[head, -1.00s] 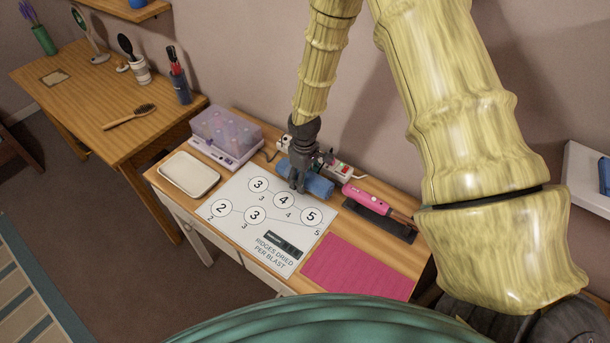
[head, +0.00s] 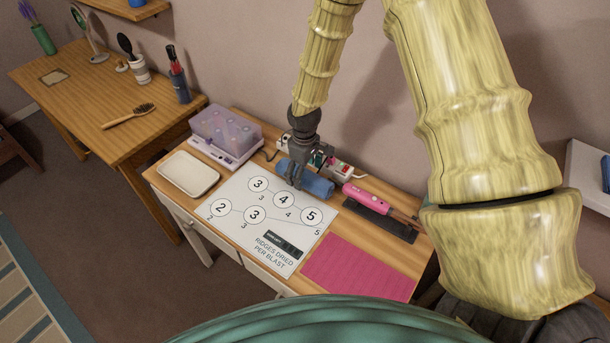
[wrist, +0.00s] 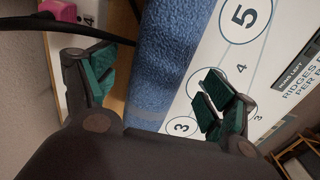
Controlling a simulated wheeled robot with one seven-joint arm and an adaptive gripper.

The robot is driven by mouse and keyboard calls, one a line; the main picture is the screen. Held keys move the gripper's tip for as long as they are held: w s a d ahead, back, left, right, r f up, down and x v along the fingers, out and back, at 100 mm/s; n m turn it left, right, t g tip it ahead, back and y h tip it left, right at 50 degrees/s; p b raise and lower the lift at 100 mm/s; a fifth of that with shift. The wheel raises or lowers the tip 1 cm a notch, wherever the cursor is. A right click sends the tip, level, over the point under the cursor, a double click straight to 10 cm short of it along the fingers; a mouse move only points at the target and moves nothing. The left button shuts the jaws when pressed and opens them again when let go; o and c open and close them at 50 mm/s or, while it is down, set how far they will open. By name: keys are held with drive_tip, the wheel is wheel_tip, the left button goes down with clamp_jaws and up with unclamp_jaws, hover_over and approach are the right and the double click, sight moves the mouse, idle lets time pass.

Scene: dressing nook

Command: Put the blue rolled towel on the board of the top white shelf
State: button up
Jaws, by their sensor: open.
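The blue rolled towel (head: 318,185) lies on the wooden desk near the wall, at the back edge of the white number sheet. In the wrist view the towel (wrist: 165,58) runs up and down between the spread fingers. My gripper (head: 295,178) is at the left end of the towel, pointing down. The wrist view shows my gripper (wrist: 155,85) open, one green-padded finger on each side of the towel. I cannot tell whether a finger touches it. A white shelf (head: 588,180) shows partly at the right edge; I cannot tell whether it is the top one.
A pink hot tool (head: 366,199) lies on a dark mat right of the towel. A power strip (head: 342,169) is behind it. A clear-lidded box (head: 226,135), a cream tray (head: 188,175) and a magenta mat (head: 358,268) share the desk. A wooden table (head: 85,95) stands at left.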

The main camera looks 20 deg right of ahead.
sight(308, 171)
wheel_tip(308, 171, up, 9)
drive_tip(key=shift+r+b, duration=0.1)
drive_tip(key=shift+b, duration=1)
drive_tip(key=shift+o, duration=0.3)
drive_tip(key=shift+d+r, duration=0.1)
drive_tip(key=shift+r, duration=0.1)
drive_tip(key=shift+d+f+g+p, duration=0.15)
drive_tip(key=shift+d+g+p, duration=0.2)
drive_tip(key=shift+d, duration=0.1)
drive_tip(key=shift+w+d+f+g+y+p, duration=0.25)
drive_tip(key=shift+w+d+y+p, duration=0.1)
drive_tip(key=shift+d+y+p, duration=0.15)
drive_tip(key=shift+y, duration=0.7)
drive_tip(key=shift+w+a+f+p, duration=0.15)
drive_tip(key=shift+f+p, duration=0.25)
drive_tip(key=shift+f, duration=0.55)
drive_tip(key=shift+w+f+p, duration=0.2)
drive_tip(key=shift+f+p, duration=0.2)
drive_tip(key=shift+f, duration=0.55)
drive_tip(key=shift+w+a+f+p, duration=0.15)
drive_tip(key=shift+f+p, duration=0.25)
drive_tip(key=shift+f, duration=0.55)
drive_tip(key=shift+s+a+f+p, duration=0.15)
drive_tip(key=shift+s+f+p, duration=0.2)
drive_tip(key=shift+f+p, duration=0.3)
drive_tip(key=shift+p+x, duration=0.75)
drive_tip(key=shift+x, duration=1.2)
drive_tip(key=shift+s, duration=0.15)
